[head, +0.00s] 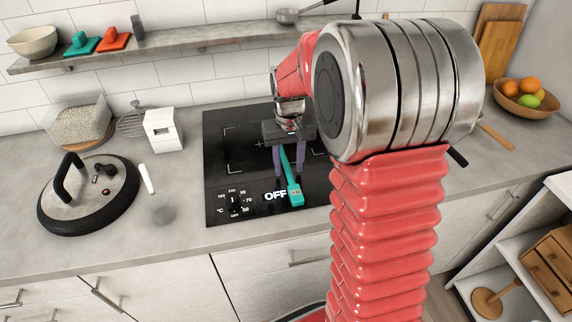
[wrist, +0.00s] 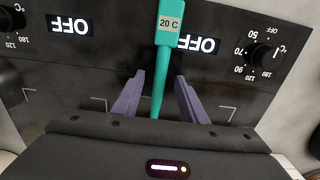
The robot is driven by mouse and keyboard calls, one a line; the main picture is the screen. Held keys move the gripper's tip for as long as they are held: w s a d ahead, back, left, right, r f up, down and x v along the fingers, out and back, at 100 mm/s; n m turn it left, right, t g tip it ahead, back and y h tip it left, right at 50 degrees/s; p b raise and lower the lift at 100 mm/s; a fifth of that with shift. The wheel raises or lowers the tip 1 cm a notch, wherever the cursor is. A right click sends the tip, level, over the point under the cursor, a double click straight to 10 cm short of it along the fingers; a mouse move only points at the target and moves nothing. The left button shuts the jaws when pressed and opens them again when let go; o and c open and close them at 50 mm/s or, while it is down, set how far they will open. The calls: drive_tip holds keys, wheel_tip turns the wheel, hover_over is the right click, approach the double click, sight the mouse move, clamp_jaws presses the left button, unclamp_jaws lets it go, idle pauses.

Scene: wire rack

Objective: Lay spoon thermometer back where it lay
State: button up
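The spoon thermometer (head: 294,194) is teal, with a small display on its wide end. It appears to lie on the black cooktop (head: 230,140), wide end toward the front edge beside the "OFF" marking. In the wrist view the thermometer (wrist: 169,30) reads "20 C", and its narrow part runs back between my fingers. My gripper (head: 288,178) is over the front of the cooktop, fingers pointing down. In the wrist view my gripper (wrist: 160,80) is open, with a gap between each purple finger and the thermometer. The thermometer's far end is hidden under the gripper body.
A pan lid (head: 88,195), a white spoon rest or handle (head: 147,178) and a white timer-like box (head: 163,130) stand left of the cooktop. A clear container (head: 78,120) is behind them. A fruit bowl (head: 528,98) is far right. A shelf (head: 190,48) runs along the wall.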

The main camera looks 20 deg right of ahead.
wheel_tip(320, 180, up, 14)
drive_tip(key=shift+f, duration=0.15)
idle(0.6)
idle(0.6)
drive_tip(key=s+a+n+t, duration=0.1)
drive_tip(key=s+a, duration=0.4)
drive_tip(key=s, duration=0.5)
drive_tip(key=s+a+n+t, duration=0.1)
drive_tip(key=s+a+t, duration=0.3)
drive_tip(key=s, duration=0.7)
drive_tip(key=shift+a+f+t, duration=0.3)
drive_tip(key=shift+a, duration=0.7)
